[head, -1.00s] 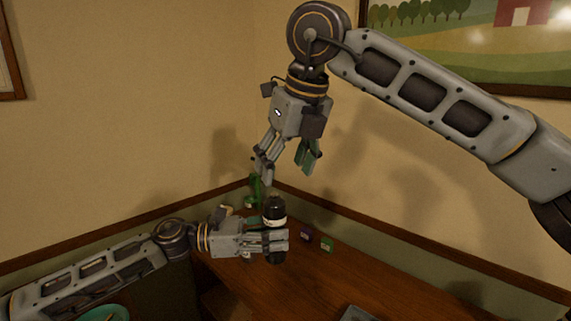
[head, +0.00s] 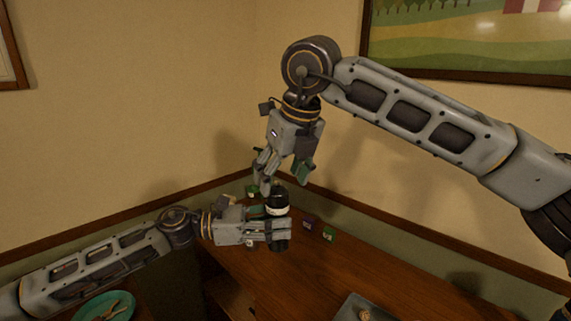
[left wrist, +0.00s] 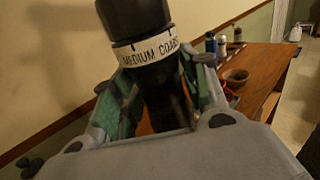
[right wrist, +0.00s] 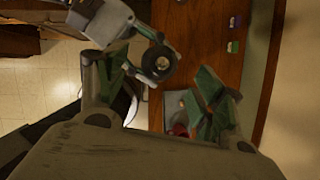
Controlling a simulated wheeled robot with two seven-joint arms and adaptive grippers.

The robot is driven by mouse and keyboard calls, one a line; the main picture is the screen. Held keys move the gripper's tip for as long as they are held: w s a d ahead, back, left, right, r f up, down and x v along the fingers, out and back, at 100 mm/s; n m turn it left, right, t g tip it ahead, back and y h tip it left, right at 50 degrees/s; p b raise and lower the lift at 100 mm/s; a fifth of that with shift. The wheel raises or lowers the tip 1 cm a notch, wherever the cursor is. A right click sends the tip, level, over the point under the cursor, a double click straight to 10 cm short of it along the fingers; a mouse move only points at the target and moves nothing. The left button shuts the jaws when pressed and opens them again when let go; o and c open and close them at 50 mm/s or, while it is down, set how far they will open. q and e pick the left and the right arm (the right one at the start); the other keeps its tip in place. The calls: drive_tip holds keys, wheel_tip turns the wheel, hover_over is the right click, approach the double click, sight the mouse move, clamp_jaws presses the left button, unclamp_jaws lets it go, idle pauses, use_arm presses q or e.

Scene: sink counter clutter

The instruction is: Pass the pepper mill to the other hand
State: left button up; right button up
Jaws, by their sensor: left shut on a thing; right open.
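The pepper mill (head: 277,202) is black with a white band and stands upright above the table. My left gripper (head: 279,231) is shut on its lower body. In the left wrist view the mill (left wrist: 144,52) rises between the fingers, and its band reads "MEDIUM COARS", with the rest cut off. My right gripper (head: 284,180) is open and points down, its fingertips around the height of the mill's top. The right wrist view shows the mill's round top (right wrist: 158,62) between the open fingers but off toward the picture's top; I cannot tell whether they touch.
A purple box (head: 309,222) and a green box (head: 328,235) stand on the wooden table behind the mill. A grey tray (head: 350,308) lies at the front, and a teal plate (head: 88,308) is at lower left. The table's right part is mostly clear.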

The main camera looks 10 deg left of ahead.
sight(279, 189)
drive_tip(key=shift+x, duration=3)
drive_tip(key=c, duration=1.1)
use_arm(q)
drive_tip(key=o, duration=1.2)
use_arm(e)
drive_tip(key=shift+c, duration=0.5)
use_arm(q)
drive_tip(key=shift+o, duration=0.2)
drive_tip(key=shift+a, duration=0.15)
drive_tip(key=v, duration=1.1)
drive_tip(key=shift+a, duration=0.35)
